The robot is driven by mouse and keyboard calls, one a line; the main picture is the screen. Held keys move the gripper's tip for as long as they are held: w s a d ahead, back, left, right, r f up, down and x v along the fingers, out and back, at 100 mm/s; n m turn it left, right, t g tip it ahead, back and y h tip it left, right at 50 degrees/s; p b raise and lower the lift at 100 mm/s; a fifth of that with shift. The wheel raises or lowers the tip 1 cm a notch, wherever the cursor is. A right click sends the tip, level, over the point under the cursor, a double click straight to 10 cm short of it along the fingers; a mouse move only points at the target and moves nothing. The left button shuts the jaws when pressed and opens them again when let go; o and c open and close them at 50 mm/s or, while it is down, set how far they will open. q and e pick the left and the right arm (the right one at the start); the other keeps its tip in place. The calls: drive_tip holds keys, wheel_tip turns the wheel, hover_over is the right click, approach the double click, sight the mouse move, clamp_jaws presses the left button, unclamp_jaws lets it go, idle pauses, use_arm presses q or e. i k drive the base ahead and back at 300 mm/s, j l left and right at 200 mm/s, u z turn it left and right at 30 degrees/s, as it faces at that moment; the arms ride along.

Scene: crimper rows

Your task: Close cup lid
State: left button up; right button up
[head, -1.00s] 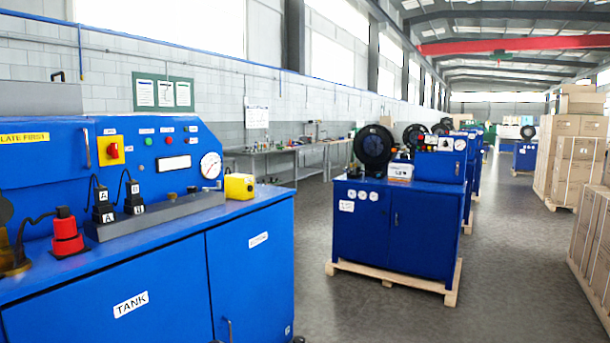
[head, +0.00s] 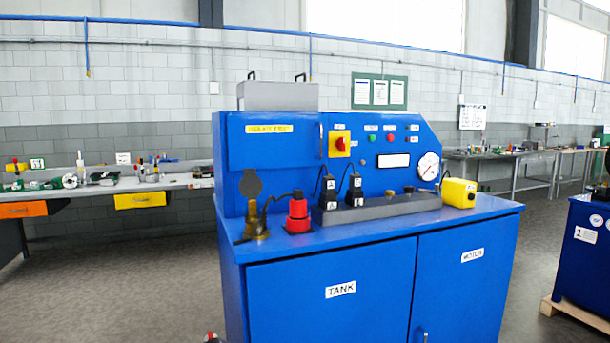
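A small brass cup (head: 256,229) stands on the left end of the blue machine's top. Its dark, flat, rounded lid (head: 251,184) stands upright above it, raised open at the back of the cup. A red plug-like fitting (head: 298,214) stands just right of the cup, with a thin black cable looping over between them.
The blue machine (head: 343,262) has a grey block with two black connectors, a yellow box (head: 459,192) and a gauge. A workbench (head: 110,187) with tools stands behind left. Another blue machine (head: 588,262) is at right. Floor between machines is clear.

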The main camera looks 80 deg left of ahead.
sight(250, 186)
drive_tip(key=u, duration=1.3)
